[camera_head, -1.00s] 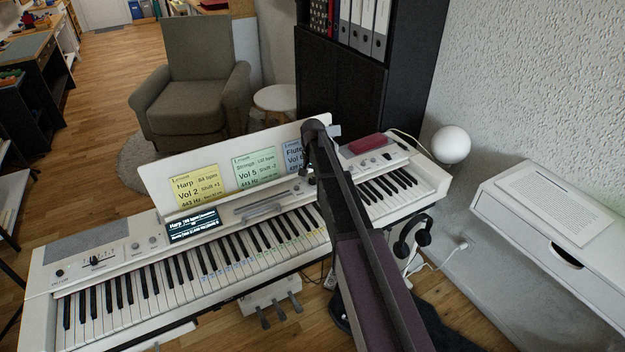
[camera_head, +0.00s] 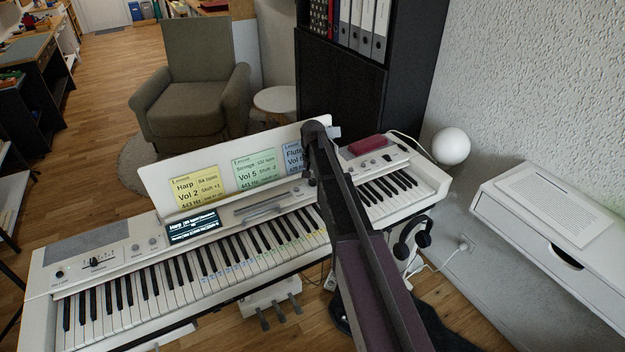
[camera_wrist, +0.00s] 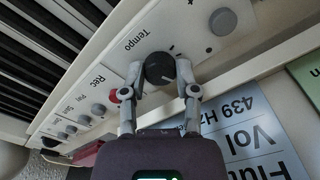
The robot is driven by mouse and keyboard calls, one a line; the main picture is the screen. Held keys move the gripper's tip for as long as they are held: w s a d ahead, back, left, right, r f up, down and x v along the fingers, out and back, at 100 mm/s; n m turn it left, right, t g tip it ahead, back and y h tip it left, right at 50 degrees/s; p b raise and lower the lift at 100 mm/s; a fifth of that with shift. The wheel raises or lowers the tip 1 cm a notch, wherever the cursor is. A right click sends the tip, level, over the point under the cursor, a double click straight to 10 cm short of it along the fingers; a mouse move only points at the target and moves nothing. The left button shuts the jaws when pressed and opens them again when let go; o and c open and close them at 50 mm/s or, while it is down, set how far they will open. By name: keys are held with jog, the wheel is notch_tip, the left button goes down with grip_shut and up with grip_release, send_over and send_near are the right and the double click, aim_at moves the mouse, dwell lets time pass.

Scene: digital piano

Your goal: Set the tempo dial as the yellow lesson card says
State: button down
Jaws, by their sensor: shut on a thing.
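The yellow lesson card (camera_head: 195,188) stands at the left of the music rest and reads Harp, 84 bpm, Vol 2, Shift +1, 443 Hz, as far as the small print can be read. The dark tempo dial (camera_wrist: 159,68) sits on the piano panel beside the word Tempo in the wrist view. My gripper (camera_wrist: 160,80) is shut on the dial, with one finger on each side of it. A white mark shows on the dial's edge. In the head view my arm hides the dial. The lit display (camera_head: 193,225) reads Harp at the left, with its bpm figure too small to read surely.
A red Rec button (camera_wrist: 114,96) and several grey buttons lie near the dial. A grey knob (camera_wrist: 223,21) is on its other side. A green card (camera_head: 255,172) and a blue card (camera_head: 293,157) stand on the rest. A dark red object (camera_head: 368,145) lies on the piano's right end.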

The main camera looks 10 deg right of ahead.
jog(key=shift+n, duration=2.3)
jog(key=shift+c, duration=1.8)
grip_release()
jog(key=shift+m, duration=0.3)
